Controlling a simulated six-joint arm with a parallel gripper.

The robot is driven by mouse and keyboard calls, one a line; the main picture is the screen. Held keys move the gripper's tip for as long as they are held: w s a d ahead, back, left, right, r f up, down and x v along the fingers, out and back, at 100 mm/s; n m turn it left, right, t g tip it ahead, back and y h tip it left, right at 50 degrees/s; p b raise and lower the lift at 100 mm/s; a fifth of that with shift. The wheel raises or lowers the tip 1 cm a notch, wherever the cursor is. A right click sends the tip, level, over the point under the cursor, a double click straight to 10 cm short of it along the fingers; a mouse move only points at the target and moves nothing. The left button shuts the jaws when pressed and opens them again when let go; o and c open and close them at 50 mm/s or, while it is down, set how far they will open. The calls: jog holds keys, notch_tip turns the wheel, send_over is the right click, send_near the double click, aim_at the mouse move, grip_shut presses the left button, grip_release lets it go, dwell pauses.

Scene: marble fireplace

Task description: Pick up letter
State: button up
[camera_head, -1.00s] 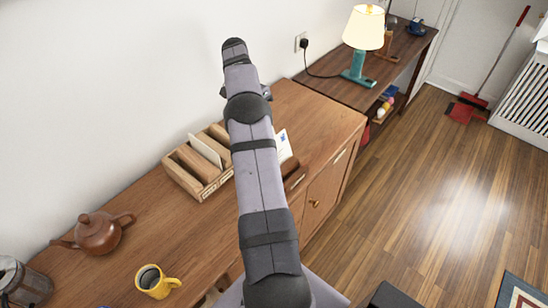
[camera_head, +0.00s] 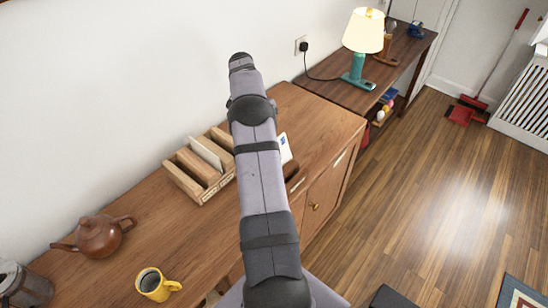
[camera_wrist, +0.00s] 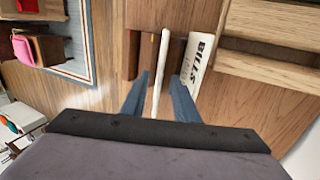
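A white letter (camera_head: 285,148) with a blue mark stands upright on the wooden cabinet, partly behind my arm in the head view. In the wrist view the letter (camera_wrist: 160,75) shows edge-on as a thin white strip. My gripper (camera_wrist: 159,85) is open, with one blue-grey finger on each side of the letter and a visible gap on both sides. The letter's lower part appears to be at a dark brown wooden holder (camera_wrist: 133,55). My gripper is hidden behind the arm in the head view.
A teapot (camera_head: 98,236) and yellow mug (camera_head: 154,284) stand farther left. A lamp (camera_head: 362,40) stands on the back table.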

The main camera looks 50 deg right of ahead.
jog(key=x, duration=0.1)
jog(key=p+x, duration=0.2)
jog(key=shift+s+a, duration=0.15)
jog(key=shift+a, duration=0.1)
jog(key=shift+x, duration=0.8)
grip_shut()
